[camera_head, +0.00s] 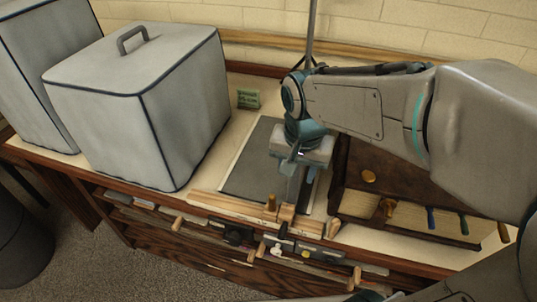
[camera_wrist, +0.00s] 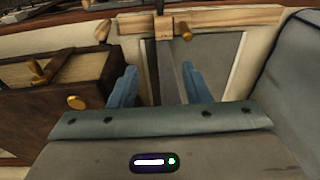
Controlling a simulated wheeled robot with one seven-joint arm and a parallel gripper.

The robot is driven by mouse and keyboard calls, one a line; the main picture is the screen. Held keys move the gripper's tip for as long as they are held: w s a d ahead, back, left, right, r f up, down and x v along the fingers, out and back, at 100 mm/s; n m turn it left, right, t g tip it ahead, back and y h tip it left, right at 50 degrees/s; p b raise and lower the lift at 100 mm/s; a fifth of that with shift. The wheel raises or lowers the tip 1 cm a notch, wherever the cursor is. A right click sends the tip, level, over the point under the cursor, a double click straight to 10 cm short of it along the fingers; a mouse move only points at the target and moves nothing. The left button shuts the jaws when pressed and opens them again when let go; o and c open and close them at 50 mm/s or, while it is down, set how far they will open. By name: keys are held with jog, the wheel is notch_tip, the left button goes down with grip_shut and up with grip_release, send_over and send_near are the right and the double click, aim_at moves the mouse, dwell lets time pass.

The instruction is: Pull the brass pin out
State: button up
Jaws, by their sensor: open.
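The brass pin (camera_head: 271,202) stands upright at the wooden rail (camera_head: 225,206) along the front of the grey tray (camera_head: 252,165). In the wrist view the brass pin (camera_wrist: 186,32) shows at the top, beside a small wooden block. My gripper (camera_head: 293,190) points down over the tray's right part, just right of the pin in the head view. In the wrist view my gripper (camera_wrist: 160,85) has its two blue fingers spread apart. The pin is beyond the fingertips, and none of it is between them. The pin's lower end is hidden.
A dark wooden box (camera_head: 345,190) with a brass knob (camera_head: 369,175) and coloured handles stands close on the right. A large grey covered box (camera_head: 140,105) stands on the left.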

aim_at(272, 196)
jog(key=w+a+f+m+b, duration=0.1)
jog(key=w+a+f+m, duration=0.15)
jog(key=a, duration=0.35)
jog(key=shift+h, duration=0.4)
jog(key=f, duration=0.4)
jog(key=w+f, duration=0.1)
jog(key=f, duration=0.4)
jog(key=w+d+f, duration=0.1)
jog(key=f, duration=0.4)
jog(key=shift+w+d, duration=0.1)
jog(key=shift+w, duration=0.05)
grip_shut()
